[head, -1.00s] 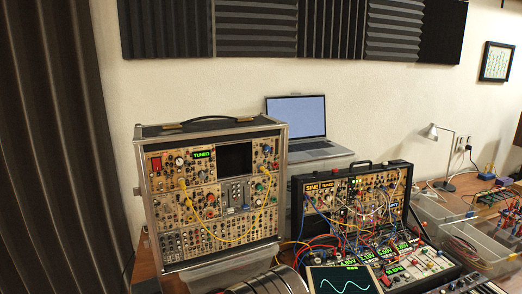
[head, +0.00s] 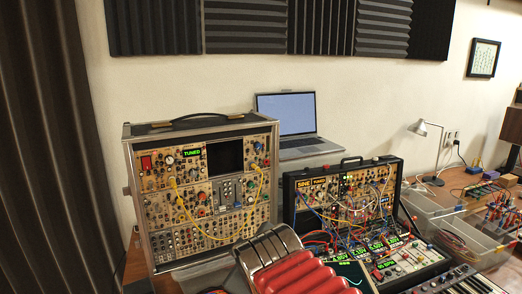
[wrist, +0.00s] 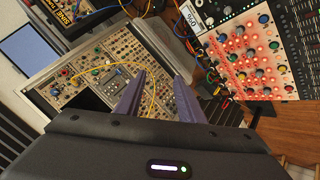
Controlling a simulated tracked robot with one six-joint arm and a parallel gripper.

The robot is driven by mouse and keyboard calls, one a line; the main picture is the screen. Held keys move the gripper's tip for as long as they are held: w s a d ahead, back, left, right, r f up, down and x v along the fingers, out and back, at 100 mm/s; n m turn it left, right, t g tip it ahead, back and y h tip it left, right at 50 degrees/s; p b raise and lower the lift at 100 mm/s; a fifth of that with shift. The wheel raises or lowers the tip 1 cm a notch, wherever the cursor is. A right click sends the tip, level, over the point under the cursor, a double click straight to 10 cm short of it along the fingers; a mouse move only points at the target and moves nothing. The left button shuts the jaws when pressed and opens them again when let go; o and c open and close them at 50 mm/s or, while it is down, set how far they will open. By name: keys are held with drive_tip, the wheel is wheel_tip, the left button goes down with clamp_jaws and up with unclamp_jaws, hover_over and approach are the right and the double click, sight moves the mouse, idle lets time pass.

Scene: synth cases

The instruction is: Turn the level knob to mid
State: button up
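I cannot tell which knob is the level knob; no label for it is readable. Many small knobs sit on the upright synth case (head: 190,222) and on the open lower case (head: 345,200) to its right. In the wrist view, a panel of coloured knobs (wrist: 255,65) glows red at upper right. My gripper (wrist: 160,75) is open, its two purple-grey fingers apart with nothing visible between them. The upright case, tilted in the wrist view (wrist: 130,65), lies beyond the fingers. In the head view my red and silver arm part covers the bottom middle; the fingertips do not show there.
A laptop (head: 287,115) stands behind the cases. Yellow cables (head: 182,200) hang across the upright case, and a tangle of patch cables (head: 345,225) covers the lower case. A lamp (head: 425,150) and clear bins (head: 460,245) are at right.

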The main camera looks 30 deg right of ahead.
sight(259, 147)
drive_tip(key=w+d+r+n+t, duration=0.4)
drive_tip(key=w+d+r+n, duration=0.2)
drive_tip(key=d+n, duration=0.3)
drive_tip(key=w+d+r+n+t, duration=0.4)
drive_tip(key=d+n, duration=0.6)
drive_tip(key=n, duration=0.8)
wheel_tip(259, 147, up, 4)
drive_tip(key=shift+w+f+n+t+y, duration=0.15)
drive_tip(key=shift+w+n+t+y, duration=0.2)
drive_tip(key=shift+w, duration=0.8)
drive_tip(key=shift+w, duration=0.1)
drive_tip(key=w, duration=0.4)
drive_tip(key=w+d, duration=0.1)
drive_tip(key=w, duration=0.4)
drive_tip(key=w+d, duration=0.1)
drive_tip(key=w, duration=0.3)
drive_tip(key=shift+w, duration=0.25)
clamp_jaws()
